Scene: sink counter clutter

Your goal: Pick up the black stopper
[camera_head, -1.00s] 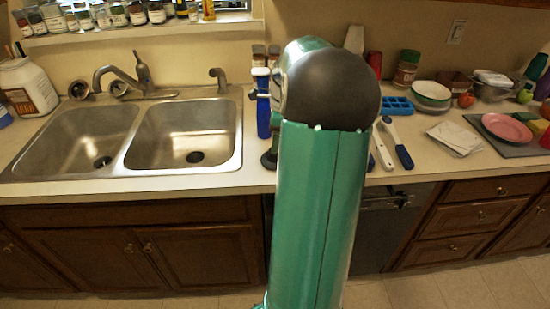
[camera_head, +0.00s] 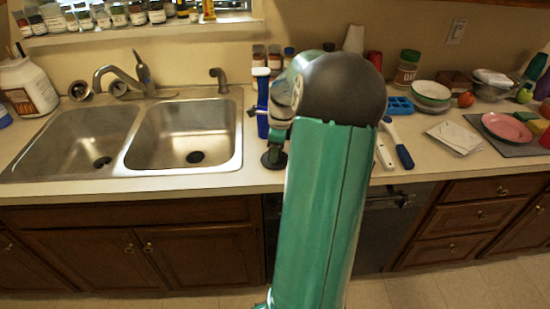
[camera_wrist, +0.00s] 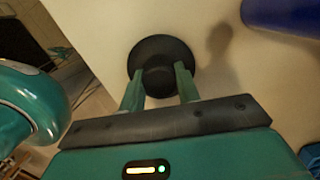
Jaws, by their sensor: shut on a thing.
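The black stopper (camera_wrist: 160,52) is a dark round disc with a raised knob. In the wrist view my gripper (camera_wrist: 160,82) has one finger on each side of the knob and is shut on it. In the head view the stopper (camera_head: 273,159) shows at the counter's front, right of the sink, below my gripper, whose fingers are mostly hidden there. In the wrist view a shadow lies on the pale counter, apart from the stopper to its right. I cannot tell exactly how high the stopper is.
A blue upright object (camera_head: 262,117) stands close behind the stopper; blue also shows in the wrist view (camera_wrist: 285,14). The double sink (camera_head: 190,135) is at left. A blue-handled utensil (camera_head: 398,145), white papers (camera_head: 455,138) and a pink plate (camera_head: 507,127) lie at right.

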